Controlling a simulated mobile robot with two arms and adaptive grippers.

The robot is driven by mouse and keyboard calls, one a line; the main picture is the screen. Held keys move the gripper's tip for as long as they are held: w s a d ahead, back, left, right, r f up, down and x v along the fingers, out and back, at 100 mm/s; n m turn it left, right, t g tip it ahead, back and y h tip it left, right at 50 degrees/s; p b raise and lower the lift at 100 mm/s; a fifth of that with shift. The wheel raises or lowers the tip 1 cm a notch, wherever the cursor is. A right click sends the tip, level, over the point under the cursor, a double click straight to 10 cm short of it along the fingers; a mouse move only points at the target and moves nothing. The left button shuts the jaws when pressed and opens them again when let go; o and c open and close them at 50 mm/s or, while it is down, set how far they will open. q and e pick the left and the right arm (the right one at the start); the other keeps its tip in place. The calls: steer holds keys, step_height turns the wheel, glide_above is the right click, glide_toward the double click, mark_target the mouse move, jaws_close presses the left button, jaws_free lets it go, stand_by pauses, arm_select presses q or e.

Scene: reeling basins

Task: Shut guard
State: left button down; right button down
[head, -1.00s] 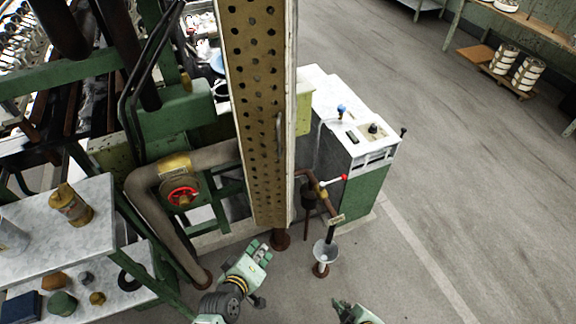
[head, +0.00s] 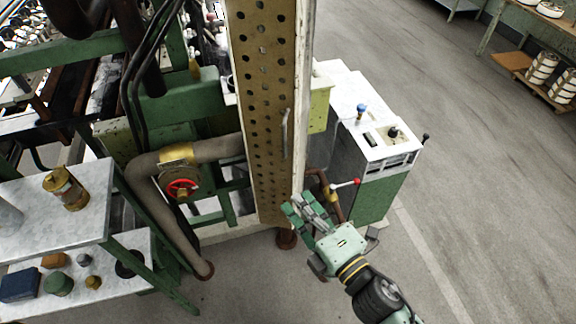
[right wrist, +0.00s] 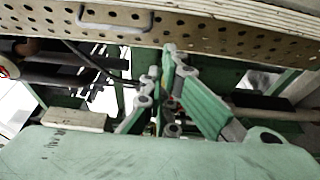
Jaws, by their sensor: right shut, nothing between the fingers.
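The guard (head: 262,90) is a tall, upright, yellowish perforated panel with a pale frame in the middle of the head view. A thin bar handle (head: 285,133) is on its face near the right edge. In the right wrist view the guard (right wrist: 225,35) crosses the top, with its handle (right wrist: 116,27) at upper left. The guard stands out from the machine. My right gripper (head: 298,203) is shut and empty, in front of the guard's lower right part, below the handle; I cannot tell whether it touches. My left gripper is out of view.
A pipe with a red handwheel (head: 182,188) runs left of the guard. A marble-topped shelf (head: 95,215) holding a brass jar is at lower left.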

mark_target(298, 145)
steer(key=w+a+p, duration=0.2)
steer(key=w+a, duration=0.1)
steer(key=w, duration=0.6)
steer(key=shift+w, duration=0.4)
steer(key=shift+a, duration=0.1)
steer(key=shift+w+d+n+g+y+p, duration=0.4)
steer(key=shift+w+d+n+g+y, duration=0.1)
steer(key=shift+w+d+n+y, duration=0.15)
steer(key=shift+w+d+n+g+y, duration=0.35)
steer(key=shift+w+d+g+y, duration=0.1)
steer(key=shift+g+y, duration=0.1)
steer(key=w+d+n+g+y+b, duration=0.2)
steer(key=g, duration=0.1)
steer(key=shift+w+f+b, duration=0.2)
steer(key=shift+w+b, duration=0.1)
steer(key=shift+w, duration=0.1)
steer(key=shift+w+d+r+b, duration=0.15)
steer(key=shift+w+d+b, duration=0.1)
steer(key=shift+w+b, duration=0.4)
